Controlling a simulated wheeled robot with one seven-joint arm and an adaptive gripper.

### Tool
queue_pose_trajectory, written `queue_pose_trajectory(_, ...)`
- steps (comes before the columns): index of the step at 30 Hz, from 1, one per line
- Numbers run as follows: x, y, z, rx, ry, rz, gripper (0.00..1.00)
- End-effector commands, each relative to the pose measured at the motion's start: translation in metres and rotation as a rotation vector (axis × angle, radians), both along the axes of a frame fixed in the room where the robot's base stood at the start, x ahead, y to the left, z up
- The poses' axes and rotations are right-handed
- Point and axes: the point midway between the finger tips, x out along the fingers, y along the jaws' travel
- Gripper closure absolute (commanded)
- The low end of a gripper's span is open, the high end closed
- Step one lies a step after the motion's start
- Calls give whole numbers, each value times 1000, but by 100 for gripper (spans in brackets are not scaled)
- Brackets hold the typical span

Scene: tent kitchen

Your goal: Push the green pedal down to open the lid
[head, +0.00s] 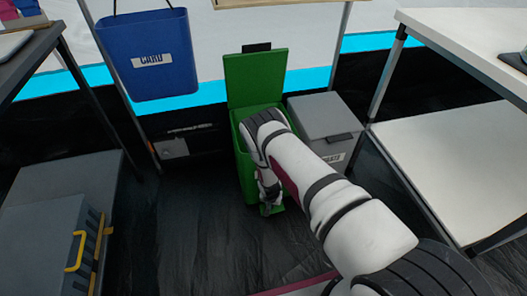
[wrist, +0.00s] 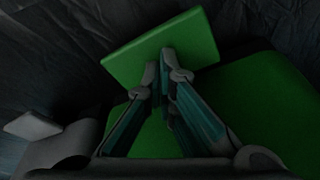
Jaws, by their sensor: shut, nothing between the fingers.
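The green bin (head: 243,170) stands on the dark floor in the middle of the head view, with its lid (head: 256,78) raised upright at the back. My arm covers much of its front and opening. The green pedal (head: 272,210) is low at the bin's front, mostly hidden by my gripper (head: 267,195). In the wrist view the pedal (wrist: 125,62) is a flat green plate, with the bin's green body (wrist: 265,105) at the right. My gripper (wrist: 164,62) is shut and empty, with its fingertips over the plate, seemingly touching it.
A grey lidded bin (head: 325,118) stands close to the right of the green one. A blue bin labelled CARD (head: 155,75) hangs at the left. A white shelf unit (head: 440,140) is at the right, a grey case (head: 50,235) at the left. The floor between is clear.

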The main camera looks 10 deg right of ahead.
Motion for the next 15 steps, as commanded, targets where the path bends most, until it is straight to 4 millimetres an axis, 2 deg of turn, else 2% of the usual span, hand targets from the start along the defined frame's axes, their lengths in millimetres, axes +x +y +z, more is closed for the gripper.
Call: queue_pose_trajectory(15, 0, 0, 50, 0, 0, 0, 100)
